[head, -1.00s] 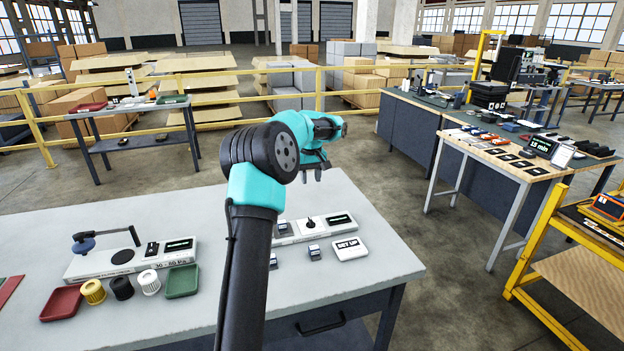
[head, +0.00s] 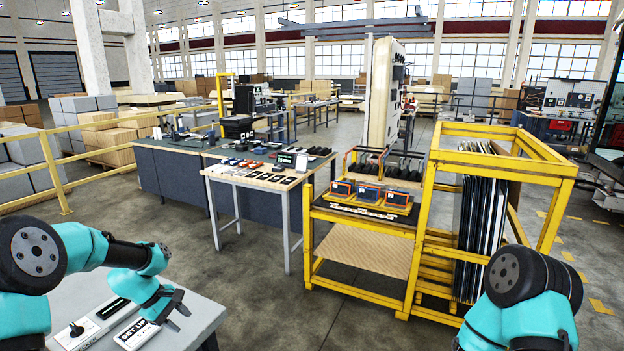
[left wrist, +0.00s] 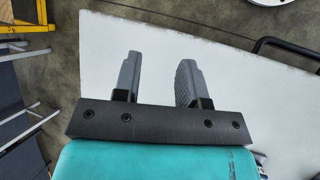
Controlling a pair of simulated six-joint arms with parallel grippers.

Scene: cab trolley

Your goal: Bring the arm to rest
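My left gripper (head: 181,304) is at the end of the teal and black arm from the left, above the corner of the pale table (head: 205,315). In the left wrist view its two grey fingers (left wrist: 158,72) stand apart with only the bare pale tabletop showing between them, so it is open and empty. My right arm (head: 525,305) shows as a teal and black part at the bottom right. Its gripper is out of view.
Bare floor (head: 290,315) lies between my table and the trolley.

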